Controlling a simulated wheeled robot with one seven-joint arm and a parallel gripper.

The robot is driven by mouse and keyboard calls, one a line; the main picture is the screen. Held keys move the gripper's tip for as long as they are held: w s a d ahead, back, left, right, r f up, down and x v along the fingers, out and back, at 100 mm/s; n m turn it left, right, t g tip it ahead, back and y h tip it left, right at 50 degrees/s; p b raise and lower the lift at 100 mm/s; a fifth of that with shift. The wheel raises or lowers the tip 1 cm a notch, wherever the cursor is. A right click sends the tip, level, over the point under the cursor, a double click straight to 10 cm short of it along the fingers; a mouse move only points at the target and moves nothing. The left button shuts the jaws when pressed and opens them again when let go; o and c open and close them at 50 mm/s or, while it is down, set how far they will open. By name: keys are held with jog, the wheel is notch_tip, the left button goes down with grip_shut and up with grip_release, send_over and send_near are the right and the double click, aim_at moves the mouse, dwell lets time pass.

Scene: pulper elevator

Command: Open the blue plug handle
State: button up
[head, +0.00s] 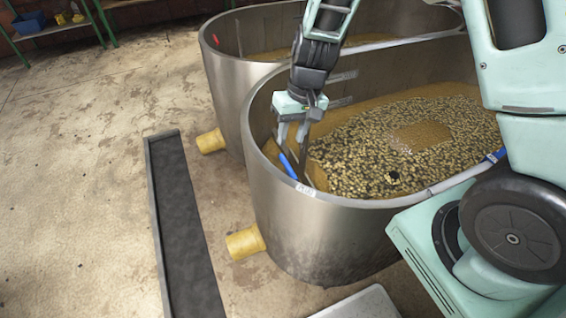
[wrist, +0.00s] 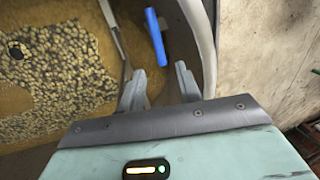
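The blue plug handle (head: 288,165) is a short blue bar just inside the left end of the nearer steel tank, close to its wall. It also shows in the wrist view (wrist: 157,38), beyond my fingertips and roughly in line with the gap between them. My gripper (head: 291,140) is over the tank's left end, right above the handle. In the wrist view my gripper (wrist: 160,75) has its two fingers apart with nothing between them. The fingers appear short of the handle, and I cannot tell the exact distance.
The nearer tank (head: 310,235) holds beans in brownish liquid, and its rim curves close beside my gripper. A second tank (head: 225,80) stands behind it. Yellow outlet pipes (head: 244,243) stick out low at the left. A dark channel (head: 185,230) lies on the open floor.

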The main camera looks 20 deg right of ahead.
aim_at(286, 160)
jog(key=f, duration=0.3)
jog(key=a+f+b, duration=0.1)
jog(key=f, duration=0.2)
jog(key=a+f, duration=0.1)
jog(key=f, duration=0.2)
jog(key=shift+f, duration=0.3)
jog(key=shift+d, duration=0.1)
